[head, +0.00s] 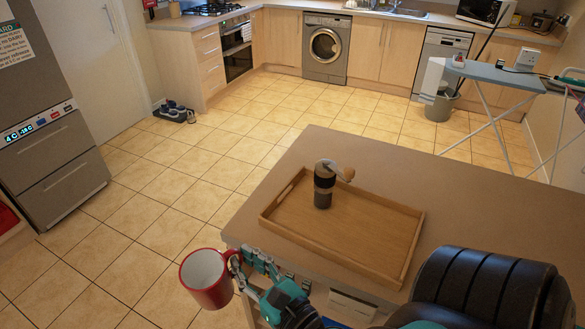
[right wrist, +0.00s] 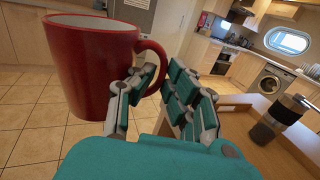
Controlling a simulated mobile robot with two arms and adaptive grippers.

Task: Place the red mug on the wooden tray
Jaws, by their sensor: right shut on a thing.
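The red mug (head: 205,277) has a white inside and is upright but slightly tilted in the head view. My right gripper (head: 248,274) is shut on its handle and holds it off the near left corner of the counter, above the floor. In the right wrist view the mug (right wrist: 95,65) fills the upper left, its handle at the fingers (right wrist: 155,92). The wooden tray (head: 385,250) lies on the counter, right of the mug and gripper. A dark coffee grinder with a crank stands on the tray (head: 323,185). My left gripper is not in view.
The counter (head: 400,165) is bare behind the tray. The tray's front and right parts are free; its raised rim runs all round. An ironing board (head: 500,75) stands at the back right, a fridge (head: 45,110) at the left. The tiled floor between is mostly clear.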

